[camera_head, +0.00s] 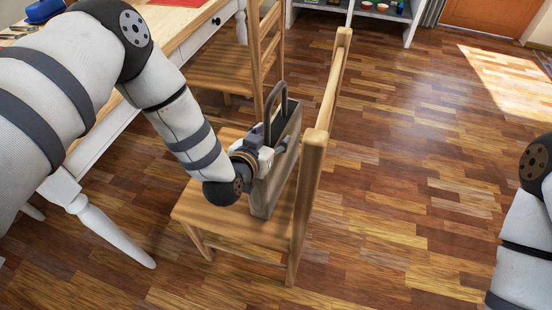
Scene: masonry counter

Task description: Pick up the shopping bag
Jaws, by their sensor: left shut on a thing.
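The shopping bag (263,194) is grey-brown with a dark looped handle on top. It stands upright at the seat of a wooden chair (205,207), close to the chair's backrest. My left gripper (277,147) is at the bag's upper part, shut on it, with the fingertips partly hidden by the wrist and the bag. I cannot tell whether the bag's base touches the seat. My right arm shows at the right edge, but its gripper is outside the view.
A white table (101,143) with a wooden top stands at the left. A second wooden chair (222,66) is behind the bag. White shelves (411,25) stand at the back. The wooden floor (412,180) on the right is clear.

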